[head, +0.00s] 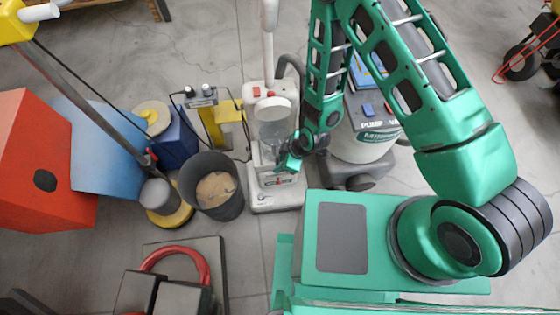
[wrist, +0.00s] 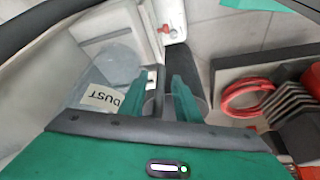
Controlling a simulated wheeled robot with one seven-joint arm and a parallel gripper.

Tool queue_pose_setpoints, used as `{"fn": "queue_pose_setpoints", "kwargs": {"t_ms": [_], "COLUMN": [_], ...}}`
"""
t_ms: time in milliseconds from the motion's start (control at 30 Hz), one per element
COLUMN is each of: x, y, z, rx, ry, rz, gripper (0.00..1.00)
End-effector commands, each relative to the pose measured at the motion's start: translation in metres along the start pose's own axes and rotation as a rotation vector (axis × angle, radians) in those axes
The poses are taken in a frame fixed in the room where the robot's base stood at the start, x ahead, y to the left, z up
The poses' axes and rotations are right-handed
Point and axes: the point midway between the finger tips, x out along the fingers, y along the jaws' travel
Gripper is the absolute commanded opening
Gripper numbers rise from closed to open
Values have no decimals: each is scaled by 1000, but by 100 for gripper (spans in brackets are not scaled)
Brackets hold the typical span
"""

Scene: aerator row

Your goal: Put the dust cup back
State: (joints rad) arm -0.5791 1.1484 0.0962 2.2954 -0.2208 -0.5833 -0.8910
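The dust cup (head: 274,132) is a clear cup with a pale round top. It stands about upright at the front of the white upright vacuum (head: 277,198). In the wrist view the cup (wrist: 118,68) is at the left, with a "DUST" label on its side. My gripper (head: 291,160) is at the cup's right front side. In the wrist view its green fingers (wrist: 160,98) stand on either side of the cup's narrow grey handle and appear closed on it. Whether the cup is fully seated in the vacuum is hidden.
A dark bin (head: 216,187) with brown dust inside stands left of the vacuum. A white and grey pump machine (head: 365,135) stands close at the right. A red hose coil (head: 178,258) lies at the lower left. Bare floor shows in front of the vacuum.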

Motion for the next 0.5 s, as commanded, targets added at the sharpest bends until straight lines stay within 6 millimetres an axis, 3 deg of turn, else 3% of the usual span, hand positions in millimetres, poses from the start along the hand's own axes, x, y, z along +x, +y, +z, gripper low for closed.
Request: {"fn": "queue_pose_setpoints", "kwargs": {"t_ms": [267, 500], "x": [-2, -29], "y": [0, 1], "z": [-1, -1], "rx": [1, 3], "ry": [0, 1], "rz": [1, 3], "gripper": [30, 30]}}
